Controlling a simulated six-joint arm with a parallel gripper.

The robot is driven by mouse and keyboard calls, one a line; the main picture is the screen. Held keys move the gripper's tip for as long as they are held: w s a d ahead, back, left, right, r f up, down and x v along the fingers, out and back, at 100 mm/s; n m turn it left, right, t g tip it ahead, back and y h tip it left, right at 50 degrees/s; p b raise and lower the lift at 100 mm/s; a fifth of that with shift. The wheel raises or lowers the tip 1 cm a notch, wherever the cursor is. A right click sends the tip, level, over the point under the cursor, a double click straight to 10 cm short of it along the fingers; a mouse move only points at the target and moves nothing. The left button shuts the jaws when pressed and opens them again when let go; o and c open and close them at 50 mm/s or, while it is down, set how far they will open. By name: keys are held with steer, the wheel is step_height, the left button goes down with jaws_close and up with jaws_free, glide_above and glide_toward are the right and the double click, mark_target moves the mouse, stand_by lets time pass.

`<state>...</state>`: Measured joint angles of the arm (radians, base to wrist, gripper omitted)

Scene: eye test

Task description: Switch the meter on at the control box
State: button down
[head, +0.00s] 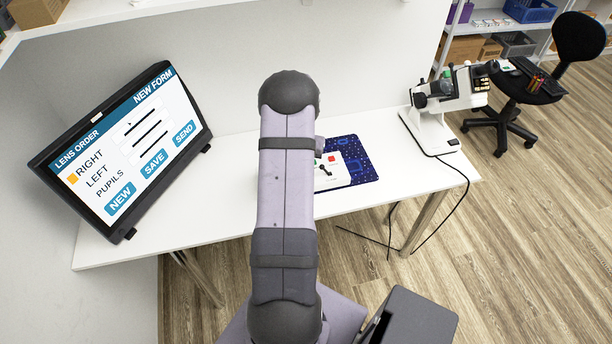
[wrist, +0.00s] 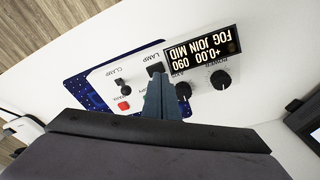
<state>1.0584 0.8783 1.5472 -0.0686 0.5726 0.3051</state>
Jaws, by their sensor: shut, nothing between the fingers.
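The control box is a white panel (wrist: 101,77) with a lit black display (wrist: 203,52), upside down in the wrist view, reading "+0.00 090" and "FOG JOIN MID". It has two black knobs (wrist: 220,80), a red button (wrist: 124,106) and a black lever switch (wrist: 122,87). A second black switch (wrist: 155,69) by the "LAMP" label is right at my fingertips; I cannot tell if they touch. My gripper (wrist: 159,82) is shut and empty, pointing at the panel and hiding part of it. In the head view my arm hides the gripper and much of the box (head: 341,177).
The box lies on a blue patterned mat (head: 364,165) on the white table (head: 220,220). A monitor (head: 130,150) with an order form stands left. A white instrument (head: 432,130) with a black cable stands at the table's right end. The table between monitor and arm is clear.

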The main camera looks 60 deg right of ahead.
step_height(320, 180, up, 4)
steer(key=p, duration=0.2)
steer(key=shift+r+p, duration=0.2)
steer(key=shift+p, duration=0.1)
stand_by(0.5)
steer(key=s+a+f+n+g+y, duration=0.15)
steer(key=s+a, duration=0.25)
steer(key=a, duration=0.6)
steer(key=s+a+n+g+y, duration=0.1)
steer(key=s+a+n+y, duration=0.3)
steer(key=a, duration=0.6)
steer(key=w+a+r+n+t+h, duration=0.1)
steer(key=w+a+r+n, duration=0.15)
steer(key=a+r, duration=0.4)
steer(key=w+a+r+n+h, duration=0.1)
steer(key=a+r+n, duration=0.25)
steer(key=a, duration=0.65)
steer(key=w+a+r+n+t+h, duration=0.15)
steer(key=a+r+n, duration=0.25)
steer(key=a, duration=0.5)
step_height(320, 180, down, 22)
steer(key=b, duration=2.1)
steer(key=shift+w+d+r, duration=0.2)
steer(key=shift+w+r, duration=0.05)
steer(key=shift+w, duration=0.1)
